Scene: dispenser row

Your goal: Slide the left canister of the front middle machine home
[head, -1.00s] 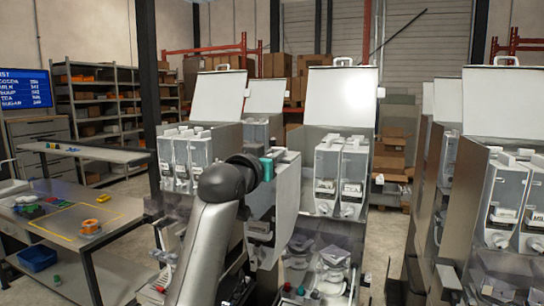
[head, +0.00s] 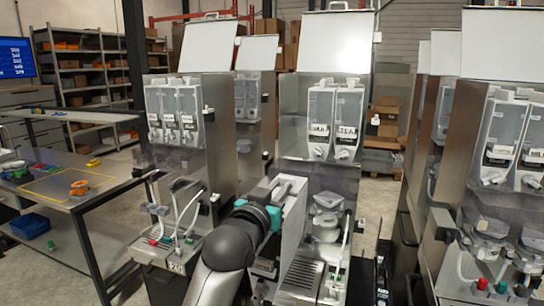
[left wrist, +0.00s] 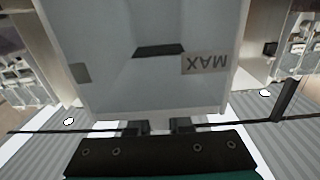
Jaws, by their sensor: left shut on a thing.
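The front middle machine (head: 292,95) stands upright at the centre of the head view, its lid raised. Two clear canisters, the middle one (head: 320,122) and the right one (head: 348,124), sit side by side in it; the space to their left looks empty. My left gripper (head: 272,198) is shut on a pale canister (head: 292,222), held in front of the machine and below the seated canisters. In the left wrist view the held canister (left wrist: 130,88) fills the upper middle, with an upside-down MAX label. The fingers (left wrist: 158,127) are at its near end. The right gripper is out of view.
A left machine (head: 218,130) with several canisters and a right machine (head: 465,160) flank the middle one. A drip tray (head: 302,275) lies low in front. A table (head: 95,190) with an orange item and a blue bin beneath stands at left.

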